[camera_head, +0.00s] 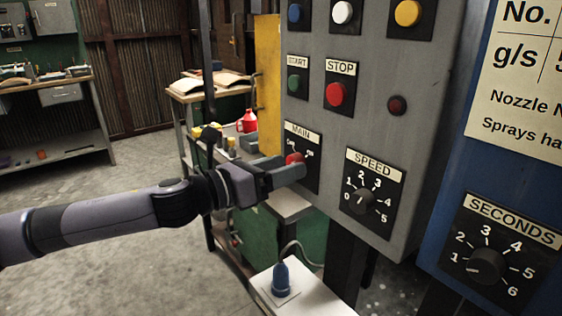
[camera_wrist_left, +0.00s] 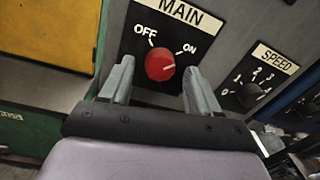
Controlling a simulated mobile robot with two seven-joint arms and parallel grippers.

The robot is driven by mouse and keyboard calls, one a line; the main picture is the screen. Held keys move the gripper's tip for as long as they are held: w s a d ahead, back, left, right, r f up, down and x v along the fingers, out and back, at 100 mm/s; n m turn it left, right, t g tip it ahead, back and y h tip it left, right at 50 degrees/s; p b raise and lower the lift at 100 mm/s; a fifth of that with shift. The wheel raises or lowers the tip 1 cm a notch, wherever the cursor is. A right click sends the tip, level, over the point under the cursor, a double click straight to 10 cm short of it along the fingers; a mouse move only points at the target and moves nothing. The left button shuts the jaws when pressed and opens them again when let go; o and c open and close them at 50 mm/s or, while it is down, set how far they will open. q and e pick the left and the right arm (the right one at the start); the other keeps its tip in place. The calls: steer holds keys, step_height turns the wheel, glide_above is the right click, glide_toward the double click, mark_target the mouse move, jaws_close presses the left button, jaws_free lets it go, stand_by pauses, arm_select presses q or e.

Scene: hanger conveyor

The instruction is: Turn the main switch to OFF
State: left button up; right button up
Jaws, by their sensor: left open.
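The main switch is a red round knob (camera_wrist_left: 160,66) on a black plate labelled MAIN, with OFF at its upper left and ON at its upper right. A pale mark on the knob points right, toward the ON side. In the head view the knob (camera_head: 293,158) is partly hidden by my left gripper (camera_head: 286,167). My left gripper is open, with its fingers on either side of the knob in the left wrist view. I cannot tell whether the fingers touch it. My right gripper is not in view.
On the same grey panel are a SPEED dial (camera_head: 361,198), a red STOP button (camera_head: 334,94) and a green START button (camera_head: 294,84). A blue box with a SECONDS dial (camera_head: 487,266) stands to the right. A white surface with a blue object (camera_head: 281,279) lies below.

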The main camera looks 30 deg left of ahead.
arm_select(q)
steer(key=c, duration=1.1)
steer(key=shift+o, duration=0.3)
steer(key=shift+n, duration=0.4)
steer(key=shift+d+n+t+y+p, duration=0.2)
steer(key=shift+n+p, duration=1.15)
steer(key=shift+n, duration=3.05)
steer(key=shift+a+n+t+y+p, duration=0.2)
steer(key=shift+n+p, duration=1.1)
steer(key=shift+n, duration=3.1)
steer(key=shift+d, duration=0.15)
